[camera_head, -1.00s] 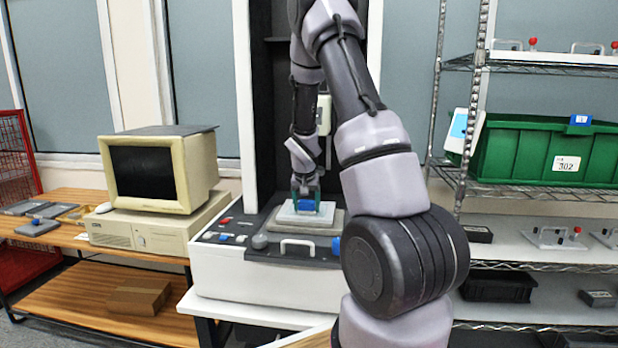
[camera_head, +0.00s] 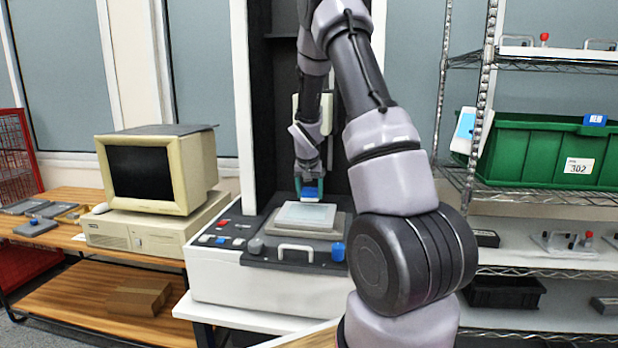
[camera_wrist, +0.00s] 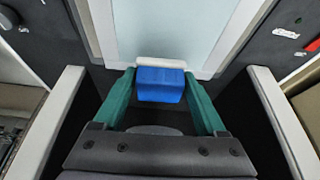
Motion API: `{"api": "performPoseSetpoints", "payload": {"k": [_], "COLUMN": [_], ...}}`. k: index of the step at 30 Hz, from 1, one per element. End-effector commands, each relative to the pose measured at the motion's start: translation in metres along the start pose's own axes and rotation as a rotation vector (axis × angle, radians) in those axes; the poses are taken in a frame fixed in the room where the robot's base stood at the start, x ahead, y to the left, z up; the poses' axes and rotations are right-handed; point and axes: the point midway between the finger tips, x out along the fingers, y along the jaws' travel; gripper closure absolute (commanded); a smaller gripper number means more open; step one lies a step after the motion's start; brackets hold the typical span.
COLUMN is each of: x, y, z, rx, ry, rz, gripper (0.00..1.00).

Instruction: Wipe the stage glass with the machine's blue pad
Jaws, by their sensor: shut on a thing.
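The stage glass (camera_head: 305,215) is a pale, flat square plate on the grey stage of the white machine. In the wrist view the glass (camera_wrist: 170,30) lies beyond the fingertips. My gripper (camera_head: 309,188) is shut on the blue pad (camera_head: 311,197), above the back edge of the stage. In the wrist view my green fingers hold the blue pad (camera_wrist: 160,82) by its two sides; a white strip runs along the pad's far edge. The pad looks raised clear of the glass, though the exact gap cannot be told.
The machine's front panel has buttons (camera_head: 220,240), a handle (camera_head: 296,248) and a blue cylinder (camera_head: 338,250). An old computer (camera_head: 155,170) stands on a wooden bench at left. A wire shelf with a green bin (camera_head: 535,155) stands at right.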

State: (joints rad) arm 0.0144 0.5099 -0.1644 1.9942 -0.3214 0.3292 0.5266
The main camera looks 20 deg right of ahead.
Motion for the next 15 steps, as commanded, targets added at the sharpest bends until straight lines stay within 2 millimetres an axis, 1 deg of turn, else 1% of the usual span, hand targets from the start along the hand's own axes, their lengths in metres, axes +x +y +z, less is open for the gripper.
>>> {"api": "performPoseSetpoints", "payload": {"k": [15], "x": [-0.043], "y": [-0.003], "z": [-0.017], "rx": [0.001], "ry": [0.000], "rz": [0.001], "gripper": [0.78]}}
